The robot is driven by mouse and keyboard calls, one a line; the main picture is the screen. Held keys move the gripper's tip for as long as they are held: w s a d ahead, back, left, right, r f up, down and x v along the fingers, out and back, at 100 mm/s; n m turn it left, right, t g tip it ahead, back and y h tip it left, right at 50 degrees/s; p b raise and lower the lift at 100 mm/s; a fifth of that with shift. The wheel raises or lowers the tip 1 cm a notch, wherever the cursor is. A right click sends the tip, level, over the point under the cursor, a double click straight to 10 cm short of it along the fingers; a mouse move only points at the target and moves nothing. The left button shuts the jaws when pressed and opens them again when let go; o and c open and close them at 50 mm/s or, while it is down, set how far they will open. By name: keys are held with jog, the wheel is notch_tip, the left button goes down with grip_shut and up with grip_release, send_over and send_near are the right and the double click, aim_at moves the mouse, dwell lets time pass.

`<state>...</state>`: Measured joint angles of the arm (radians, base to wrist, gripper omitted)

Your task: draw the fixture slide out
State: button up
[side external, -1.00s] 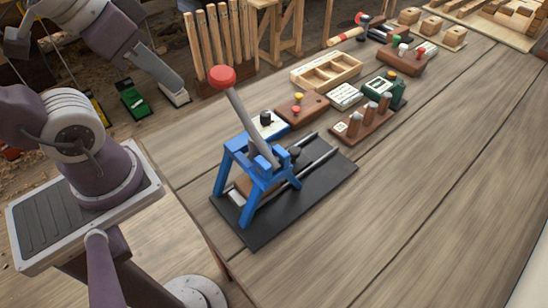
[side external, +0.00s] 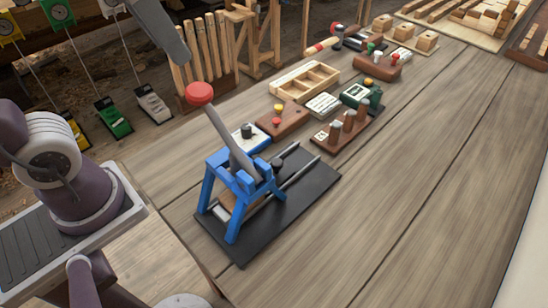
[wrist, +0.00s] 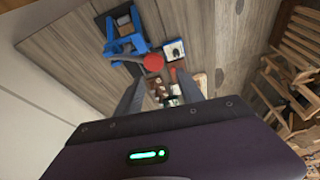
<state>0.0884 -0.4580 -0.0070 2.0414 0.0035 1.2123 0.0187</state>
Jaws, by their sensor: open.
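A blue arbor-press-like fixture (side external: 236,187) stands on a black base plate (side external: 290,205) on the bench. Its grey lever leans up left to a red ball knob (side external: 200,93). Two metal rails (side external: 300,172) run from under the frame toward the right. A brown block on a pale slide piece (side external: 226,207) sits under the blue frame, partly hidden by its legs. A dark round knob (side external: 277,163) is beside the frame over the rails. In the wrist view my gripper (wrist: 160,92) is open and empty, with the red knob (wrist: 153,62) and blue frame (wrist: 122,42) beyond its fingers.
Behind the fixture are a white-and-blue box with a black knob (side external: 247,138), a brown button box (side external: 282,120), a peg block (side external: 345,130) and a divided wooden tray (side external: 304,82). The bench to the right is clear.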

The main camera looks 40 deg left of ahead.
jog(key=w+d+m+g, duration=0.2)
jog(key=w+d, duration=0.3)
jog(key=w, duration=0.3)
jog(key=m+g, duration=0.1)
jog(key=g, duration=0.1)
send_over(277, 161)
notch_tip(277, 161, down, 3)
notch_tip(277, 161, down, 23)
jog(key=shift+s+r, duration=0.1)
grip_shut()
jog(key=shift+r, duration=0.1)
dwell(0.5)
